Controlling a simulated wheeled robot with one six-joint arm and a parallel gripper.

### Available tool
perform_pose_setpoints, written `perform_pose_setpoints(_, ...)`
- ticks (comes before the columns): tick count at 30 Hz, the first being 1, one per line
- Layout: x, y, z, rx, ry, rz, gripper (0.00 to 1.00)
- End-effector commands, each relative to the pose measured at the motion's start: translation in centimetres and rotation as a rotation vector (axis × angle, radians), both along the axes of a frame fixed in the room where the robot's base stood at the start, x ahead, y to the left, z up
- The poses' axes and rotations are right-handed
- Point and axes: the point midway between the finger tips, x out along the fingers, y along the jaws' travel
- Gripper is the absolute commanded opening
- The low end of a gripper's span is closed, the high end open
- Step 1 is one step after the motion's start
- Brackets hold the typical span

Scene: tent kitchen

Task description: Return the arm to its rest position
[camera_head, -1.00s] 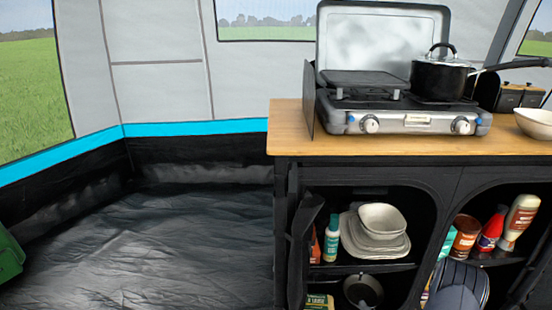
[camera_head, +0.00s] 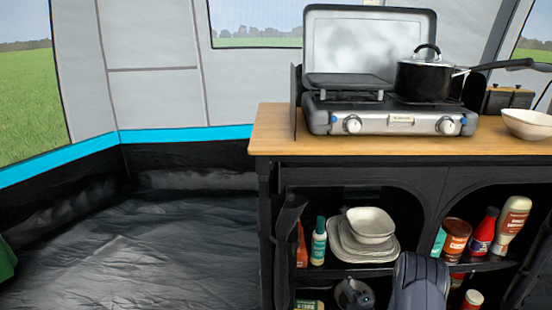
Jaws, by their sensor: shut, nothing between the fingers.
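A dark grey, rounded link of my arm (camera_head: 420,284) rises from the bottom edge, in front of the cabinet's shelves. A small grey and blue part, which seems to be mine too, shows at the bottom edge to its left, in front of the dark pan. My gripper's fingers are not in view, so I cannot see the jaws. The rest of the arm is below the picture.
A black cabinet with a wooden top (camera_head: 275,140) stands at the right. It carries a camping stove (camera_head: 385,122), a black pot (camera_head: 423,82) and a bowl (camera_head: 528,124). Dishes (camera_head: 366,240) and bottles (camera_head: 483,232) fill its shelves. The floor (camera_head: 140,245) at left is clear.

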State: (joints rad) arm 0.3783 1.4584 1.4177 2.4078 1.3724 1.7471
Motion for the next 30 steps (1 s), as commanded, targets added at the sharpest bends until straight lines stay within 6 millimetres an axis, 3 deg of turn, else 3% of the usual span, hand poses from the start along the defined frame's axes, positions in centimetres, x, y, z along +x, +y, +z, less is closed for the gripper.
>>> perform_pose_setpoints(18,-0.1,10.8,0.3,0.001,0.001,0.004,0.00)
perform_pose_setpoints(20,-1.1,11.6,0.4,0.001,0.007,0.002,0.00)
perform_pose_setpoints(30,-7.6,8.8,0.1,0.001,0.007,-0.005,0.00)
